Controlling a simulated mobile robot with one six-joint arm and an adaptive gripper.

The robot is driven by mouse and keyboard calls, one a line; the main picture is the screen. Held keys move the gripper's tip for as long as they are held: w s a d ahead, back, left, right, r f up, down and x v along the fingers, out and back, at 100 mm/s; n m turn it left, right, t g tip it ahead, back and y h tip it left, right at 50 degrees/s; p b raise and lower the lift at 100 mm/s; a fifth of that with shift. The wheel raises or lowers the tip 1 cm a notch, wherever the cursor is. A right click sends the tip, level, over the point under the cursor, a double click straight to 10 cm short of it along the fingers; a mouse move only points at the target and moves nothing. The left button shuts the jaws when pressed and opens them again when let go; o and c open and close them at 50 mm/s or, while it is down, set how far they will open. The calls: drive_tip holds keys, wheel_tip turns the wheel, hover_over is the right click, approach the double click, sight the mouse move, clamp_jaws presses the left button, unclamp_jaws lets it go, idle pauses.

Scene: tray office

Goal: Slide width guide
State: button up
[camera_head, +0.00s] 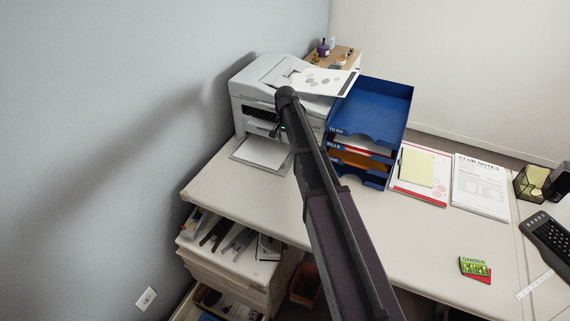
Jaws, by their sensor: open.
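The grey-white printer (249,84) stands at the back left of the desk. A white sheet with grey dots (330,88) lies on its top feeder, sticking out to the right. The width guide is too small to make out clearly beside this sheet. My arm crosses the picture from the lower right and ends in front of the printer. My gripper (276,129) shows only as a small dark part beside the arm, at the printer's front. It is open, with nothing visible in it. The arm hides part of the printer front and most of the gripper.
A blue letter tray stack (372,97) stands close to the printer's right. A paper output tray (262,152) juts out in front. The wall is close on the left.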

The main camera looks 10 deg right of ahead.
sight(286, 160)
drive_tip(key=shift+f+b, duration=4.5)
drive_tip(key=shift+f, duration=0.3)
